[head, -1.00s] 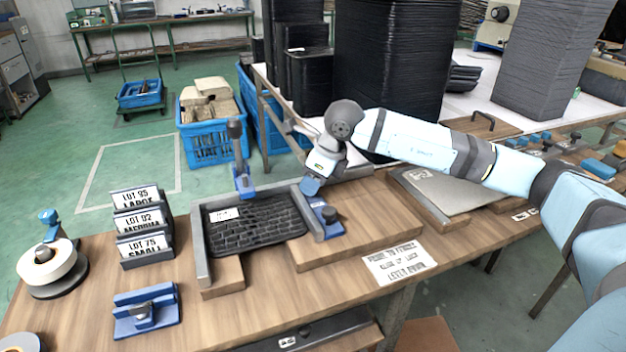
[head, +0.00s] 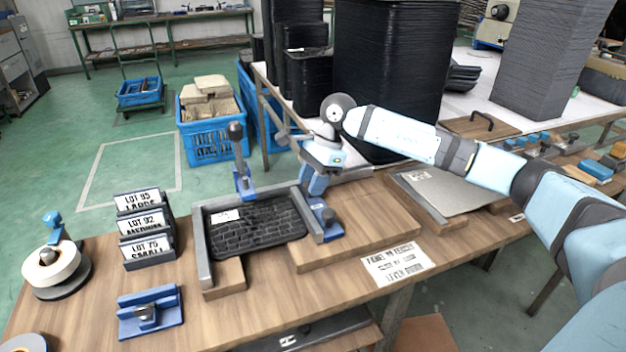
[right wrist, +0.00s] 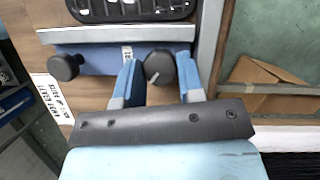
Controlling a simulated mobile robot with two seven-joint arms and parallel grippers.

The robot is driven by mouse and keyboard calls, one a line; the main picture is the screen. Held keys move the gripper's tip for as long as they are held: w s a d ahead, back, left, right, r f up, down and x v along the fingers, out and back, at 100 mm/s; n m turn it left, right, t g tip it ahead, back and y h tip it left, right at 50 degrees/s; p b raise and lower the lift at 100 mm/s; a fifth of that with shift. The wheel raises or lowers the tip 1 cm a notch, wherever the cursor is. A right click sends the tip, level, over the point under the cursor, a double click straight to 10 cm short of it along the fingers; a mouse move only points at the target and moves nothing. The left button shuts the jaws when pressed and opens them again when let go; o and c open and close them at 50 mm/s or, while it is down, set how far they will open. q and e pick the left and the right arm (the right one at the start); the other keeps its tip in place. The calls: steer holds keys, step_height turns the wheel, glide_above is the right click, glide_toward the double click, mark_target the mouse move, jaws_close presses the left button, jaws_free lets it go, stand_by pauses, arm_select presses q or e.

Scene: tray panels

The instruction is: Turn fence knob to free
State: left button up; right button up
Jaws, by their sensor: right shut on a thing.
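The fence has a grey rail and a blue base, and stands at the right side of the black ribbed tray panel (head: 255,222). The blue base (right wrist: 105,62) carries two dark round knobs. The near knob (head: 328,216) is free and also shows at left in the right wrist view (right wrist: 66,67). The far knob (right wrist: 160,66) has a pale line on it, slanted in that view. My right gripper (right wrist: 159,62) is shut on this far knob, one blue finger on each side. In the head view my right gripper (head: 314,190) hides that knob. My left gripper is not in view.
An upright blue lever clamp (head: 240,165) stands behind the panel. Lot signs (head: 144,230), a tape roll (head: 52,268) and a blue bracket (head: 149,312) are at left. A printed card (head: 397,263) lies in front. The board right of the fence is clear.

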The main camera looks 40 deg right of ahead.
steer(key=n+g, duration=0.1)
steer(key=n, duration=0.1)
steer(key=shift+w+n, duration=0.1)
steer(key=shift+n, duration=0.3)
steer(key=n+g, duration=0.1)
steer(key=n, duration=0.2)
steer(key=shift+w+b, duration=0.1)
steer(key=shift+b, duration=0.25)
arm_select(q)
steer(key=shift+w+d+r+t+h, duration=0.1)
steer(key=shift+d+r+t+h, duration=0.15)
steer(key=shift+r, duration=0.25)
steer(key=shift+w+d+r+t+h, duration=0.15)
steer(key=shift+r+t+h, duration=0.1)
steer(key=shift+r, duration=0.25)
arm_select(e)
steer(key=shift+n+g+h, duration=0.3)
steer(key=shift+n+g, duration=0.1)
steer(key=shift+n, duration=0.2)
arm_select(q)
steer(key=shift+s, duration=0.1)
arm_select(e)
steer(key=o, duration=0.6)
steer(key=shift+o, duration=0.2)
